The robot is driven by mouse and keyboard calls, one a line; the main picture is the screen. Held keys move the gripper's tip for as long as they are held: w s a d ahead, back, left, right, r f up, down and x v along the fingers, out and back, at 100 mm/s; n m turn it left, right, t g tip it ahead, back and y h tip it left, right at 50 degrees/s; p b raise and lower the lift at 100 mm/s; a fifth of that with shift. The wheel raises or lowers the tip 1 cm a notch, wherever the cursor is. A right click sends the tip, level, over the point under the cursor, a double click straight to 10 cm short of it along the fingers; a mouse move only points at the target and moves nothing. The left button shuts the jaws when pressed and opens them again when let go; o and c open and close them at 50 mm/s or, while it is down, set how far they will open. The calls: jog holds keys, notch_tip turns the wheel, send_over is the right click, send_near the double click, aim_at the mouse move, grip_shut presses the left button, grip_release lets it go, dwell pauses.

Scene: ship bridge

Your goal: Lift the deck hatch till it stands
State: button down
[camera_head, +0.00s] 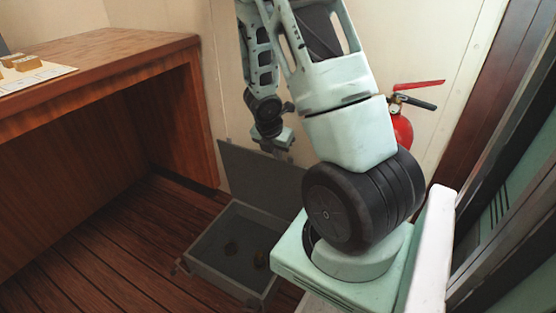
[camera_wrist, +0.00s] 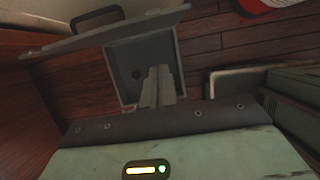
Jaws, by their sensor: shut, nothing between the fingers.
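The deck hatch lid (camera_head: 250,183) is a grey panel, raised and standing steeply at the wall side of its floor opening in the head view. In the wrist view the lid (camera_wrist: 120,33) shows nearly edge-on, with a dark handle (camera_wrist: 97,17) on its outer face. The hatch frame (camera_head: 216,277) surrounds a shallow, dark well; it also shows in the wrist view (camera_wrist: 117,75). My gripper (camera_head: 283,152) is at the lid's upper edge in the head view. Its fingers (camera_wrist: 158,84) are shut and empty, over the well side of the lid. I cannot tell whether they touch it.
A wooden desk (camera_head: 120,50) stands at the left, with papers on top. A red fire extinguisher (camera_head: 402,128) is by the wall behind my arm. Plank floor (camera_head: 110,245) left of the hatch is clear.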

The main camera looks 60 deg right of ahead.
jog(key=d+f+b, duration=0.2)
jog(key=d+f, duration=0.4)
jog(key=f, duration=0.1)
jog(key=shift+w+d+b, duration=0.3)
jog(key=shift+d, duration=0.05)
